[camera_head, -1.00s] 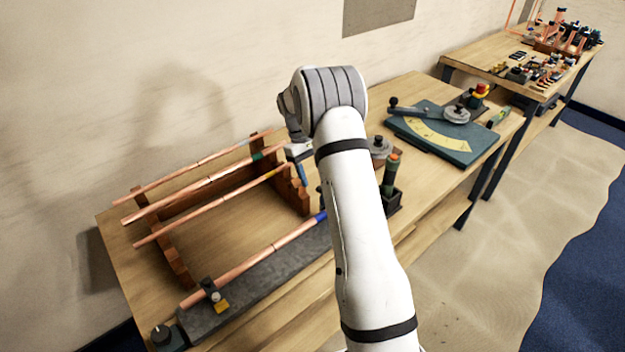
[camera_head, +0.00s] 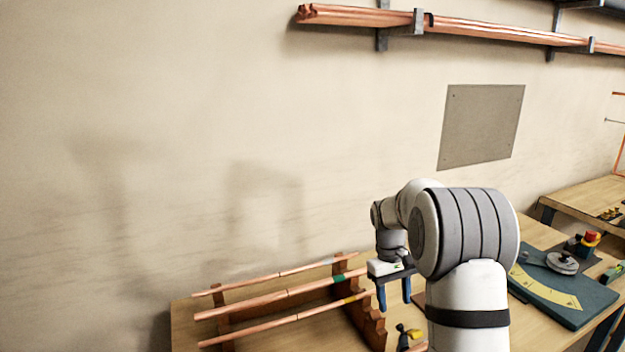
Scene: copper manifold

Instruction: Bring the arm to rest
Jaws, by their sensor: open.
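My gripper (camera_head: 394,296) points down at the end of my bent white arm, above the right end of a wooden rack on the bench. Its two blue fingers stand apart with nothing between them. Three copper tubes (camera_head: 263,303) lie across the wooden rack (camera_head: 367,322), to the left of my gripper. The gripper appears clear of the tubes, though its exact height above the bench is hard to tell.
A teal board with a yellow scale (camera_head: 548,290) lies on the bench to the right. A second table (camera_head: 585,203) stands at the far right. Copper tubes (camera_head: 350,16) rest on wall brackets above. The wall space above the rack is free.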

